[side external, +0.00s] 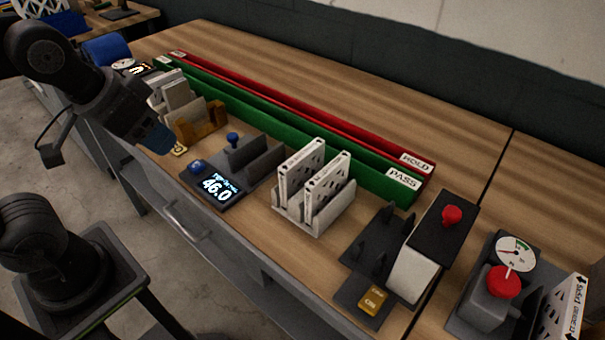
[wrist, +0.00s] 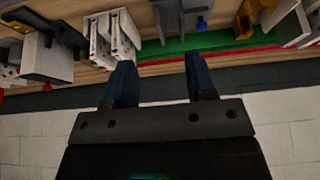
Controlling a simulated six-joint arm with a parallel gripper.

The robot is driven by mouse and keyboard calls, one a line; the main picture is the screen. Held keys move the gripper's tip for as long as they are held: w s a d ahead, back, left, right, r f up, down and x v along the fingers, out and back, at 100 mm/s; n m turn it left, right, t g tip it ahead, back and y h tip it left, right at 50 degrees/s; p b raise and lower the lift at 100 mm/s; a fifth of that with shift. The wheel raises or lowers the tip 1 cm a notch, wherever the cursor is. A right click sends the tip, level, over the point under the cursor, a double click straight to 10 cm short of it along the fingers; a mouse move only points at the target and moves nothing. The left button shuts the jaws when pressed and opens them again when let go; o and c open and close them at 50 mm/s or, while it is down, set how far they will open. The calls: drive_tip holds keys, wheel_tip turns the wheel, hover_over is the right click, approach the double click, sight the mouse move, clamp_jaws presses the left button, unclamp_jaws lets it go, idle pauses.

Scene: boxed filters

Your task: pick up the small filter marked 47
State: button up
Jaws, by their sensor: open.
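Two white filters with punched holes stand upright side by side in a light grey rack (side external: 313,215) at the middle of the bench; the left filter (side external: 299,172) and the right filter (side external: 328,182) show their narrow edges, and any number is too small to read. In the wrist view the same pair (wrist: 122,38) is at the upper left, beyond the left finger. I cannot tell which filter is marked 47. My gripper (wrist: 161,80) is open and empty, fingers apart. In the side view my gripper's blue tip (side external: 158,138) is at the bench's left, away from the pair.
A display reading 46.0 (side external: 217,188) and a grey holder (side external: 255,160) lie left of the rack. Long green PASS (side external: 390,180) and red HOLD (side external: 415,162) channels run behind. Right are a dark spiked fixture (side external: 380,245), a red-button box (side external: 440,225) and a gauge (side external: 516,252).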

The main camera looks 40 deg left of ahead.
drive_tip(key=w+d+r+g, duration=0.2)
drive_tip(key=w+d+r, duration=0.1)
drive_tip(key=w, duration=0.3)
drive_tip(key=g, duration=0.3)
hover_over(303, 154)
wheel_tip(303, 154, down, 3)
wheel_tip(303, 154, down, 13)
drive_tip(key=shift+a+f, duration=0.1)
drive_tip(key=shift+f, duration=0.1)
clamp_jaws()
